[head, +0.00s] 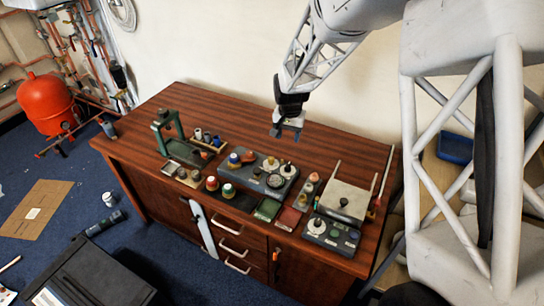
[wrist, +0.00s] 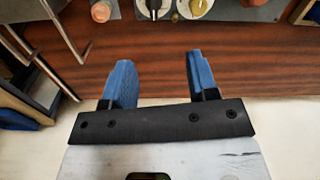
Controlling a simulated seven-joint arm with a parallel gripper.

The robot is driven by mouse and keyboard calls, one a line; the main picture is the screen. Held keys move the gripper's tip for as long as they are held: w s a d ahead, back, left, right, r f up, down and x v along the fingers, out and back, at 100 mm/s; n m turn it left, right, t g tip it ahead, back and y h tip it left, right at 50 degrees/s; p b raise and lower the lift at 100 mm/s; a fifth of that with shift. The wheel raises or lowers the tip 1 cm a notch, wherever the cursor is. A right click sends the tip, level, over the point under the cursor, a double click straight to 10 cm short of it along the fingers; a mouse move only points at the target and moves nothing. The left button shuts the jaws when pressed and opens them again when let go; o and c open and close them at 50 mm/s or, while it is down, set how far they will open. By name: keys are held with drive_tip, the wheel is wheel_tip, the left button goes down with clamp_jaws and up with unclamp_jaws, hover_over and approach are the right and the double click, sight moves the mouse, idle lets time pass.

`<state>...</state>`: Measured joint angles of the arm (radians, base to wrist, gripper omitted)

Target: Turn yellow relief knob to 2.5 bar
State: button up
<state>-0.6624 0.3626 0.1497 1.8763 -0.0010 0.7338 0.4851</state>
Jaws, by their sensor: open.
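The yellow knob (wrist: 201,7) shows at the top edge of the wrist view, partly cut off, with its scale too small to read. In the head view, what seems to be the same yellow knob (head: 270,163) sits on the far edge of a grey panel (head: 252,178). My gripper (head: 287,131) is open and empty, above the table behind the panel. Its two blue fingers (wrist: 160,75) are apart from the knob, with bare wood between them.
The wooden workbench (head: 150,112) is clear behind the panel. A green press (head: 168,130) stands at the left. A grey box with a lid (head: 344,200) and upright rods stands at the right. An orange-topped item (wrist: 97,8) is near the yellow knob. A plain wall (head: 205,50) is behind.

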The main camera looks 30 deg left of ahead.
hover_over(271, 158)
wheel_tip(271, 158, down, 5)
drive_tip(key=shift+f, duration=0.15)
drive_tip(key=shift+f, duration=0.15)
drive_tip(key=shift+f, duration=3.7)
drive_tip(key=shift+c, duration=0.3)
drive_tip(key=c, duration=0.9)
